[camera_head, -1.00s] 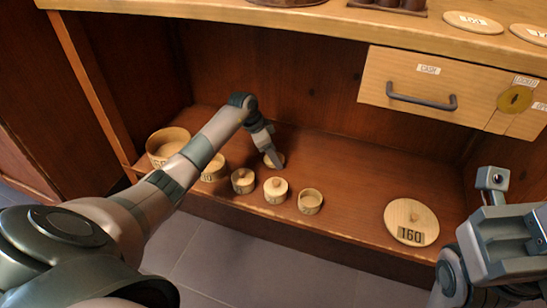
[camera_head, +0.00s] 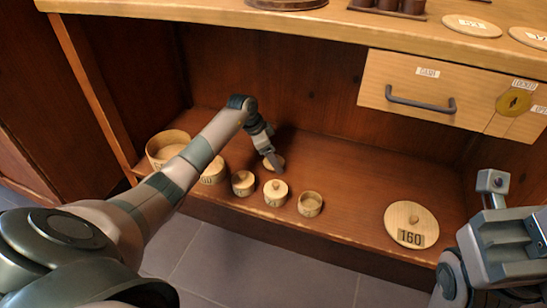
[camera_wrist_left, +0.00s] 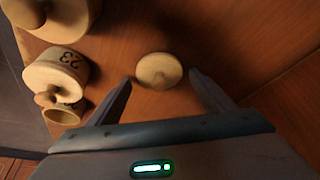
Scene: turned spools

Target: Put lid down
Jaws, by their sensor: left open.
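A small round wooden lid (camera_wrist_left: 159,70) with a central knob lies on the wooden shelf. It shows between the spread fingers of my open left gripper (camera_wrist_left: 160,78) in the left wrist view. In the head view my left gripper (camera_head: 275,160) is low over the shelf, and the lid (camera_head: 279,160) is partly hidden by it. I cannot tell whether a finger touches the lid. An open round box (camera_head: 310,203) without a lid stands at the right end of the row. My right gripper (camera_head: 500,225) is at the right edge; its fingers do not show clearly.
Round boxes stand along the shelf's front: a lidded one (camera_head: 276,192), smaller ones (camera_head: 243,182) (camera_head: 212,171), and a large open one (camera_head: 168,147). A big lid marked 160 (camera_head: 411,224) lies to the right. A drawer (camera_head: 430,88) is above. Mid-right shelf (camera_head: 350,180) is clear.

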